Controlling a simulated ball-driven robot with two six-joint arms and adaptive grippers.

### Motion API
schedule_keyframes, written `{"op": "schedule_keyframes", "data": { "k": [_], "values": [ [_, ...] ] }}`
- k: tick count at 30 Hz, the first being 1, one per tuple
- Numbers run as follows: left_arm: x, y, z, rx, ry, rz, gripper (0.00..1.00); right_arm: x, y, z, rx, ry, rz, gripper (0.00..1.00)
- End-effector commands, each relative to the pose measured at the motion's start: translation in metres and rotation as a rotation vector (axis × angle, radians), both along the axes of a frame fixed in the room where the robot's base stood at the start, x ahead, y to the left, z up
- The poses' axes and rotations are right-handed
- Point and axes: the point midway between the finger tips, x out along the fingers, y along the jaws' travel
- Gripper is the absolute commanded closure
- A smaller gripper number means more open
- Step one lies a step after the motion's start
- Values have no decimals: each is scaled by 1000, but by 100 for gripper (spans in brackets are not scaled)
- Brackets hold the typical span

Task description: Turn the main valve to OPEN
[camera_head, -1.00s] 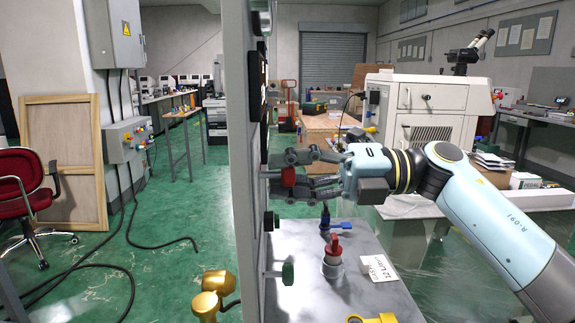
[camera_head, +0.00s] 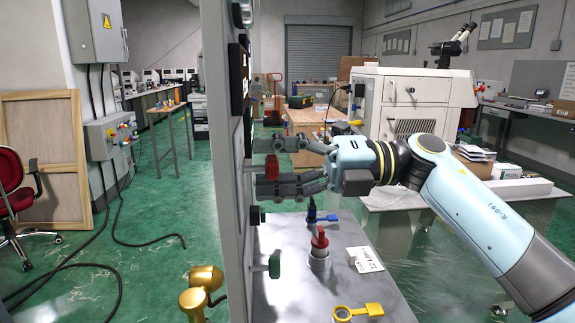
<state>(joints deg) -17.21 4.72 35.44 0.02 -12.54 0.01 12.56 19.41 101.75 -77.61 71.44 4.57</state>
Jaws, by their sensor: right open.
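A red knob (camera_head: 271,166) sticks out from the right face of a tall grey upright panel (camera_head: 219,170). It may be the main valve; no OPEN mark can be read. My right gripper (camera_head: 268,168) reaches in from the right, its fingers spread with one above and one below the knob. Gaps show between the knob and the fingers. A green knob (camera_head: 274,265) sits lower on the same panel. A red-topped valve (camera_head: 320,241) and a blue-handled valve (camera_head: 313,211) stand on the grey surface beside it. My left gripper is not in view.
A yellow-handled valve (camera_head: 358,311) and a small lettered white sign (camera_head: 363,260) are on the grey surface (camera_head: 285,300). A red chair (camera_head: 12,190) and floor cables lie further left.

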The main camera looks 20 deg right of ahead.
Motion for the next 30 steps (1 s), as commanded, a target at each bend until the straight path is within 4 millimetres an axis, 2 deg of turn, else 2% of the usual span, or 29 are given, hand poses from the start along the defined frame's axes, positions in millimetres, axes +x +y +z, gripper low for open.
{"op": "schedule_keyframes", "data": {
  "k": [5,12,18,22,30],
  "values": [
    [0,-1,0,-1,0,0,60,-7,-24,-2,-8,2,-1,45],
    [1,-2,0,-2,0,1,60,-22,-76,-2,-7,5,-2,45],
    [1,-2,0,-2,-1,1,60,-30,-106,-1,-3,3,-1,45],
    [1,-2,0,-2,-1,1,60,-32,-113,0,-1,0,-2,45],
    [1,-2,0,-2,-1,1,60,-33,-114,0,0,0,-1,45]
  ]
}}
